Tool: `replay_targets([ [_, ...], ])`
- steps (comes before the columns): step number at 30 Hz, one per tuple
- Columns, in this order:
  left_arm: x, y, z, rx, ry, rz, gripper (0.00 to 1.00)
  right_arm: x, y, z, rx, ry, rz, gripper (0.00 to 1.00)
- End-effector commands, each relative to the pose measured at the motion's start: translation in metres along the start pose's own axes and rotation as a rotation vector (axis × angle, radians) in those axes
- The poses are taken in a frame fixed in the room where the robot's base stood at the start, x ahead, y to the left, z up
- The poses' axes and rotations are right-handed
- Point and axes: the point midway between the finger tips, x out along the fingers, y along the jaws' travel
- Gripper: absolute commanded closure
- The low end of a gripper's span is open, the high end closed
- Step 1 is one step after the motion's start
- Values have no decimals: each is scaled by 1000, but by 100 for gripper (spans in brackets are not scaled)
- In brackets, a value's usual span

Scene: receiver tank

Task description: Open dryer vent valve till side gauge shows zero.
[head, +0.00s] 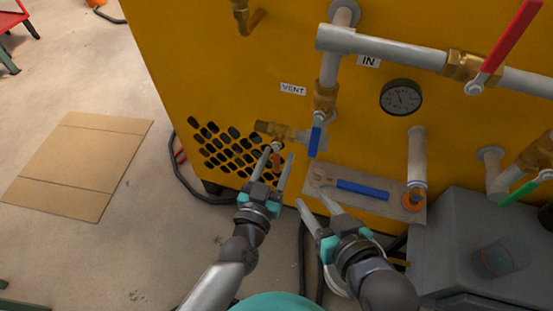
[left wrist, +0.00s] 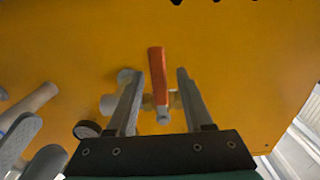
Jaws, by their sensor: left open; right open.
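The VENT label (head: 293,88) is on the yellow dryer panel, above a small brass valve (head: 273,129) with an orange-red lever (head: 277,160) hanging down. My left gripper (head: 279,152) is open, its fingers on either side of this lever. In the left wrist view the lever (left wrist: 157,72) stands between the two fingers, with a gap on each side. A round dark gauge (head: 401,97) is on the panel to the right; its reading is too small to tell.
A blue-handled valve (head: 315,138) is just right of the vent valve. A red lever (head: 508,38) and green lever (head: 519,194) are further right. A shelf (head: 395,206) holds a blue-handled tool (head: 363,189). Cardboard (head: 78,165) lies on the floor at left.

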Motion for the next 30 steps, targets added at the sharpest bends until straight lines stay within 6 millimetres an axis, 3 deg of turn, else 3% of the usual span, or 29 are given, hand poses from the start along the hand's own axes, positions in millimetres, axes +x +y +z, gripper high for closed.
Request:
replay_targets([
  [3,0,0,0,0,0,0,51,0,0,0,0,-1,0,50],
  [16,0,0,0,0,0,0,99,0,0,0,-1,-3,1,50],
  [30,0,0,0,0,0,-1,100,0,0,1,-1,-3,1,50],
])
